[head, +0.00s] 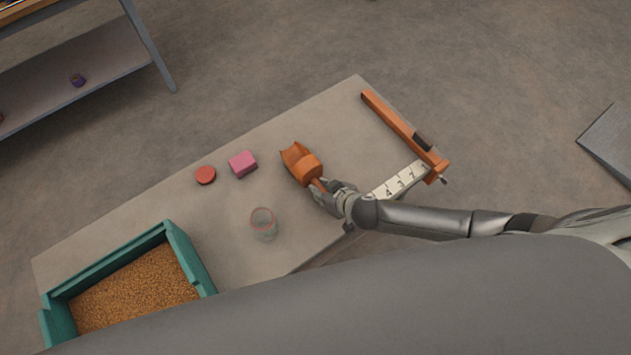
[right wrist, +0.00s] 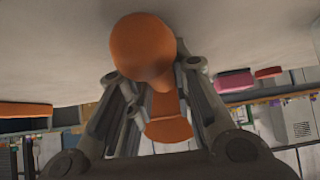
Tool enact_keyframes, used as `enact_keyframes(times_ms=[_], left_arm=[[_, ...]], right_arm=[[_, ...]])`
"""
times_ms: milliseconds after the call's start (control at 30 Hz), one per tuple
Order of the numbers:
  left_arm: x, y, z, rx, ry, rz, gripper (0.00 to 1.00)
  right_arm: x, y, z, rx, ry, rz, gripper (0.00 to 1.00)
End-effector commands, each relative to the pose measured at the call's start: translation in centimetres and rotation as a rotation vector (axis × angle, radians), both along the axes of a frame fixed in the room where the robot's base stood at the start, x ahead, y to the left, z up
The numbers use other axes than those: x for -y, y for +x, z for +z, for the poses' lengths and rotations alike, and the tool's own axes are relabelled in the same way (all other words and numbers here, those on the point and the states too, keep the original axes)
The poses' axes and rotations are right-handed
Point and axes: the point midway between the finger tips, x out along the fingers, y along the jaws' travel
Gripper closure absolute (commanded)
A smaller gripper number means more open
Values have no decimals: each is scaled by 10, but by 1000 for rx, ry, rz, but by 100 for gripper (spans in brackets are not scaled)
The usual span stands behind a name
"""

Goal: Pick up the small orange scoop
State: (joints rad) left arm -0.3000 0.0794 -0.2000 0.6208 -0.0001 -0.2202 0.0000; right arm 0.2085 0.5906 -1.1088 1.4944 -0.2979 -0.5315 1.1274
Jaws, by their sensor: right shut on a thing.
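The small orange scoop (head: 300,163) is at the middle of the table in the head view, its open mouth pointing to the upper left. Its handle points toward my right gripper (head: 326,190). In the right wrist view the scoop's rounded back (right wrist: 142,47) faces the camera, and its handle runs between the fingers of my right gripper (right wrist: 160,95). The right gripper is shut on the handle. I cannot tell whether the scoop touches the table. My left gripper is not in view.
On the table (head: 335,115) are a pink block (head: 243,163), a red disc (head: 205,175) and a clear cup (head: 263,224). A green bin (head: 190,255) of grain stands at the lower left. An orange clamp-like bar (head: 400,126) and a numbered strip (head: 401,178) lie at right.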

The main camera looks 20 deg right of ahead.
Motion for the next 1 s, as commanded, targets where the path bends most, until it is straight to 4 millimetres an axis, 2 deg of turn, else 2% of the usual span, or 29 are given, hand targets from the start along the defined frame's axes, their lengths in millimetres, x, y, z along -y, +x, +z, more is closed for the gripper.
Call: enact_keyframes(times_ms=[267,467,800,1000], left_arm=[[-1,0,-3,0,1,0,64],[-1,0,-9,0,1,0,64],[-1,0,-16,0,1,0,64],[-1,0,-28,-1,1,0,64]], right_arm=[[0,1,10,2,2,0,100],[-1,-2,33,2,4,1,100],[-12,-50,90,1,4,1,100],[-22,-91,106,-3,4,1,100]])
